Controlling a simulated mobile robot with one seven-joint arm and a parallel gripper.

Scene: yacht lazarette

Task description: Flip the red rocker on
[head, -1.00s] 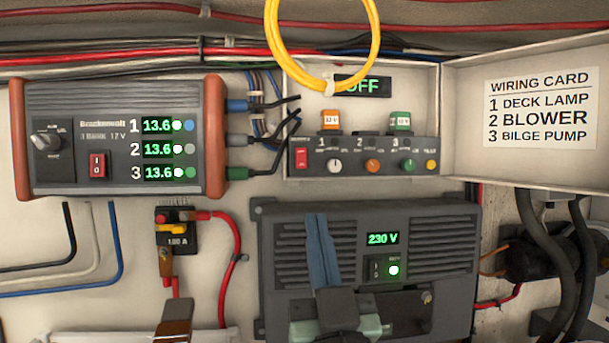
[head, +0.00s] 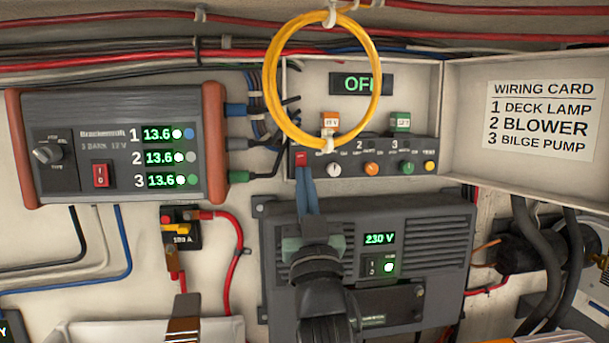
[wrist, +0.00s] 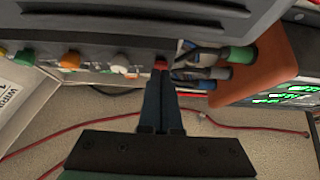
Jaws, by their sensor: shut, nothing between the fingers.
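A small red rocker (head: 301,155) sits at the left end of the dark switch panel (head: 346,154), inside the open white box. My gripper (head: 304,169) is shut and empty, its blue fingers pointing up at this rocker and covering its lower part. In the wrist view the rocker (wrist: 160,63) shows just beyond the closed fingertips (wrist: 160,84); I cannot tell whether they touch it. The display (head: 361,84) above the panel reads OFF. Another red rocker (head: 101,175), marked I and O, is on the charger (head: 124,135) at left, away from my gripper.
A yellow cable loop (head: 272,96) hangs in front of the box, just above my fingers. Dark plugs and cables (head: 262,110) crowd the box's left side. The grey 230 V unit (head: 430,235) lies below. The lid with the wiring card (head: 541,117) stands open at right.

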